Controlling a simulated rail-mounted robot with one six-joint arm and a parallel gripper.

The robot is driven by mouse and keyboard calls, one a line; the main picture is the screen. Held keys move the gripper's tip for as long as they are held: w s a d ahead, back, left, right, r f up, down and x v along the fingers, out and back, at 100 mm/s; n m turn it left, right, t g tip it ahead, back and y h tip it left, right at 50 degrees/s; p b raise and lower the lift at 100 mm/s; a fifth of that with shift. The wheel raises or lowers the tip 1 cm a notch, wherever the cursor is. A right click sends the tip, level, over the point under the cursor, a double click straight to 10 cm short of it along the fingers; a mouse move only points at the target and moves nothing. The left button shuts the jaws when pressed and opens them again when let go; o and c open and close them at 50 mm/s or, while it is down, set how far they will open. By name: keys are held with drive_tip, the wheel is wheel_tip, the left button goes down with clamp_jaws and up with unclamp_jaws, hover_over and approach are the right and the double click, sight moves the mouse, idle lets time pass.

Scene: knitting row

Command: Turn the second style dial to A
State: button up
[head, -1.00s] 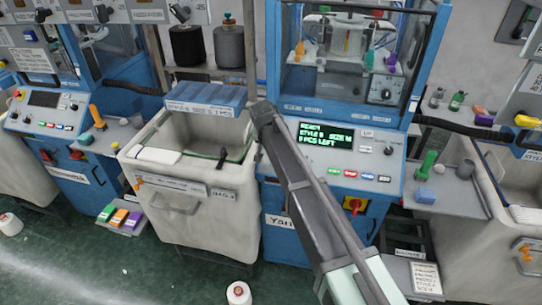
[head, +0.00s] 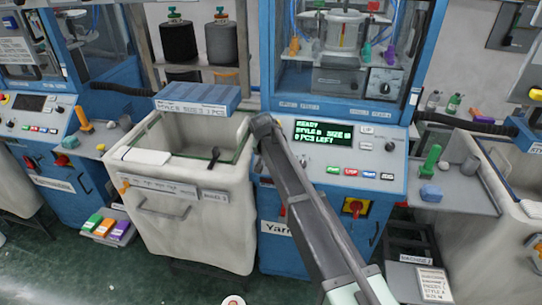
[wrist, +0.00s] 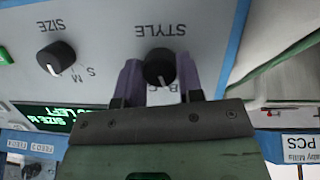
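The black style dial (wrist: 159,66) sits under the upside-down word STYLE on a light panel in the wrist view. Its white pointer mark faces the lower side of the picture, near the letters B and C, which my gripper partly covers. The purple fingertips of my gripper (wrist: 160,80) stand on both sides of the dial and appear to touch it. In the head view my gripper is at the left end of the middle machine's panel (head: 395,150), where my arm hides the dial. The green display (head: 323,133) reads READY, a style, a size and PCS LEFT; the style letter is blurred.
A size dial (wrist: 57,58) is beside the style dial. A white bin (head: 160,215) with a blue box (head: 197,98) above stands left of the machine. A red-yellow switch (head: 354,207) is below the panel. A side shelf (head: 465,195) holds small objects.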

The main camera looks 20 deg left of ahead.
drive_tip(key=shift+c, duration=1.1)
drive_tip(key=shift+n, duration=0.3)
drive_tip(key=n+h, duration=0.1)
drive_tip(key=n, duration=0.2)
drive_tip(key=shift+f+t+b, duration=0.1)
drive_tip(key=shift+t+b, duration=0.2)
drive_tip(key=shift+s+n+t+h+b, duration=0.1)
drive_tip(key=shift+n+t+h+b, duration=0.25)
drive_tip(key=shift+n, duration=1.45)
drive_tip(key=o, duration=0.9)
